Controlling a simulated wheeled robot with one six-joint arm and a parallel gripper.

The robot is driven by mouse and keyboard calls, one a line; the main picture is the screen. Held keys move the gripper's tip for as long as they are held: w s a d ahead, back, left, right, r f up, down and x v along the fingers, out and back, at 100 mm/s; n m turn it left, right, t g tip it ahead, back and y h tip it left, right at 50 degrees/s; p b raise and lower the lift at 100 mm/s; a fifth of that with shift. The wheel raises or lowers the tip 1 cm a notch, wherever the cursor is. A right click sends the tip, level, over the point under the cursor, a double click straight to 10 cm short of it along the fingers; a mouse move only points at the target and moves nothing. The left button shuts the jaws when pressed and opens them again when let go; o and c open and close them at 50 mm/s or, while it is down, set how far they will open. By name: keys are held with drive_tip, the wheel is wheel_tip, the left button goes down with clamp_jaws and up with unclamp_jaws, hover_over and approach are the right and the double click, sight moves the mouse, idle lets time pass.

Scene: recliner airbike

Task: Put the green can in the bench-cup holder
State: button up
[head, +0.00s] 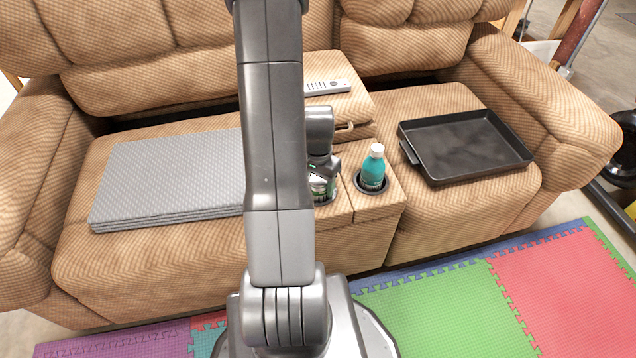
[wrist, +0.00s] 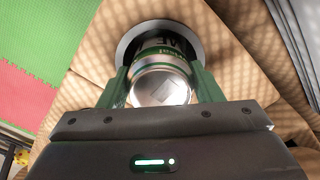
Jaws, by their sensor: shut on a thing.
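The green can (wrist: 160,75) has a silver end and a green and white label. My gripper (wrist: 160,88) is shut on it, with a green-looking finger on each side. In the head view my gripper (head: 322,163) is above the can (head: 321,187), which looks upright at the left cup holder (head: 325,202) of the sofa console. In the wrist view the grey ring of that holder (wrist: 128,45) shows around the can's far end. The can's lower end seems to be at or inside the ring; how deep is hidden.
A teal bottle with a white cap (head: 373,167) stands in the right cup holder (head: 388,184). A black tray (head: 465,147) lies on the right seat, and grey folded mats (head: 170,175) on the left seat. A remote (head: 327,87) lies on the console behind.

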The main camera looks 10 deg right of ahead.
drive_tip(key=shift+f, duration=0.2)
drive_tip(key=o, duration=1.2)
drive_tip(key=shift+r, duration=0.1)
wheel_tip(320, 180, up, 12)
drive_tip(key=p, duration=0.3)
drive_tip(key=shift+r, duration=0.15)
